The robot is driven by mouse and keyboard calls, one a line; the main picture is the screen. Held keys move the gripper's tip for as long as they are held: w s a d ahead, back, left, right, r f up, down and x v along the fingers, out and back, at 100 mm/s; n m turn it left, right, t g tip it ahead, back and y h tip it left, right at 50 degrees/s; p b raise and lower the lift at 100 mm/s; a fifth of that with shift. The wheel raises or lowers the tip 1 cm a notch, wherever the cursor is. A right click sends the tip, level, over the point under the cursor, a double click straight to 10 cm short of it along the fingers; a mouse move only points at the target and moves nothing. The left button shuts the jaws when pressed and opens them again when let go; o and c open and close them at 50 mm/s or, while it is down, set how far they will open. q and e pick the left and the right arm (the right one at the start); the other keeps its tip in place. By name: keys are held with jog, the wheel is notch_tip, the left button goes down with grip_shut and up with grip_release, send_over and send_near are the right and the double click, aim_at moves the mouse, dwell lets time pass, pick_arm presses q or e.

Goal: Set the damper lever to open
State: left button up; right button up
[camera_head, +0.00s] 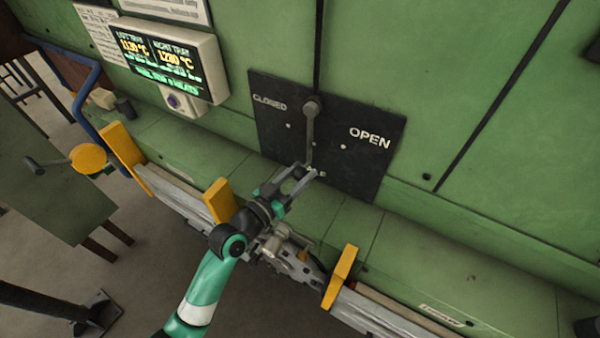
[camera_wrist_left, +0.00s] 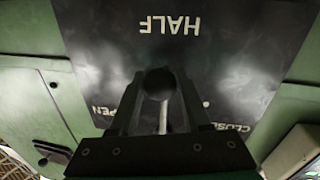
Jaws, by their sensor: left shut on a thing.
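The damper lever (camera_head: 310,128) is a grey bar on a round pivot. It sits on a dark plate (camera_head: 371,173) marked CLOSED at left and OPEN at right. The lever hangs almost straight down from its pivot, towards the HALF mark at the plate's bottom, between the two side marks. My left gripper (camera_head: 304,172) is shut on the lever's lower end and hides it and part of HALF in the head view. In the left wrist view, the lever's dark round knob (camera_wrist_left: 158,84) is between the fingers, with HALF readable beyond. My right gripper is out of view.
A display box (camera_head: 170,60) with tray temperatures is on the green furnace wall, left of the plate. A green ledge runs below, with yellow uprights (camera_head: 341,277) along a metal rail in front. The wall right of the plate is mostly bare.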

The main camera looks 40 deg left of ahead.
pick_arm(q)
grip_shut()
dwell(0.8)
jog(key=shift+d, duration=0.1)
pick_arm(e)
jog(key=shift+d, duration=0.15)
